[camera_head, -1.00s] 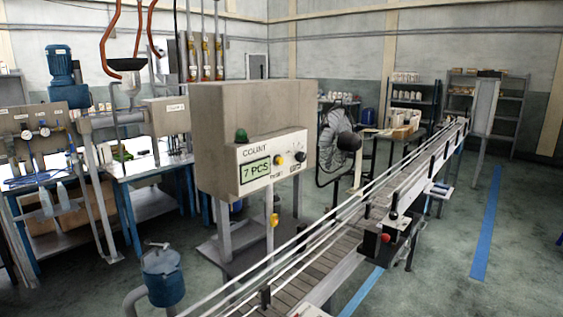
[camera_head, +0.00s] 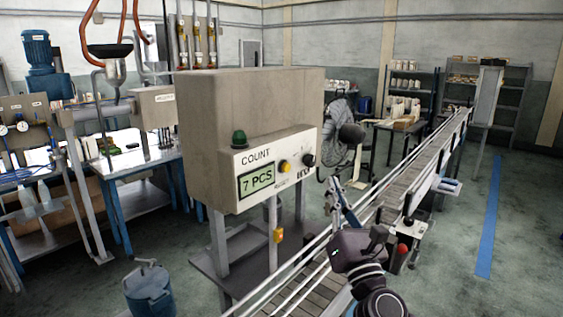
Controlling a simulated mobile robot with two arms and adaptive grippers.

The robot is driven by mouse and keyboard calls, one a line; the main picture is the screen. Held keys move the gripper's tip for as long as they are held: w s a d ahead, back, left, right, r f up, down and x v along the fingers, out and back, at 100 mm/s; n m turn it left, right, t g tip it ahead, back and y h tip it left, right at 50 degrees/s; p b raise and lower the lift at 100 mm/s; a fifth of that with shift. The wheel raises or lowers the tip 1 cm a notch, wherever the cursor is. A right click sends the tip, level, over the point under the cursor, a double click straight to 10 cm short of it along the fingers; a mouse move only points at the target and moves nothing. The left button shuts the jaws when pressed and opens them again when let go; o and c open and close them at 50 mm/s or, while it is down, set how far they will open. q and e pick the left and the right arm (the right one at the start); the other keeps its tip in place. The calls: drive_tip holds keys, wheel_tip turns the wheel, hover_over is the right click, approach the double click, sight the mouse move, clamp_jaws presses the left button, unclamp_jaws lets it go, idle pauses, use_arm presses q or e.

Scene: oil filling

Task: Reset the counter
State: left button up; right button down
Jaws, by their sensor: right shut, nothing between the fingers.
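The counter is a large grey-beige box (camera_head: 240,115) on legs beside the conveyor. Its white front panel is labelled COUNT, and its display (camera_head: 256,180) reads 7 PCS. A yellow button (camera_head: 285,166) and a black knob (camera_head: 308,160) sit right of the display. A green lamp (camera_head: 239,139) is at the panel's upper left. My right gripper (camera_head: 337,192) is shut and empty, pointing up, to the right of and below the panel in the picture. It appears apart from the panel. My left gripper is not in view.
A conveyor (camera_head: 315,287) with white rails runs from the front toward the back right, with a red button (camera_head: 402,249) on its side. A blue canister (camera_head: 149,290) is on the floor at lower left.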

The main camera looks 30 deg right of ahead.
sight(286, 167)
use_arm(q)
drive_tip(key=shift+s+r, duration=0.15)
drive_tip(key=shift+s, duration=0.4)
use_arm(e)
drive_tip(key=w+a+r, duration=0.1)
drive_tip(key=w+a, duration=0.2)
drive_tip(key=w, duration=0.4)
drive_tip(key=shift+w+a+n, duration=0.3)
drive_tip(key=shift+w+a, duration=0.05)
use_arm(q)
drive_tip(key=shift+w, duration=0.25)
use_arm(e)
drive_tip(key=shift+r, duration=0.1)
idle(0.7)
drive_tip(key=shift+w, duration=0.1)
drive_tip(key=shift+w+a, duration=0.15)
drive_tip(key=shift+w, duration=0.15)
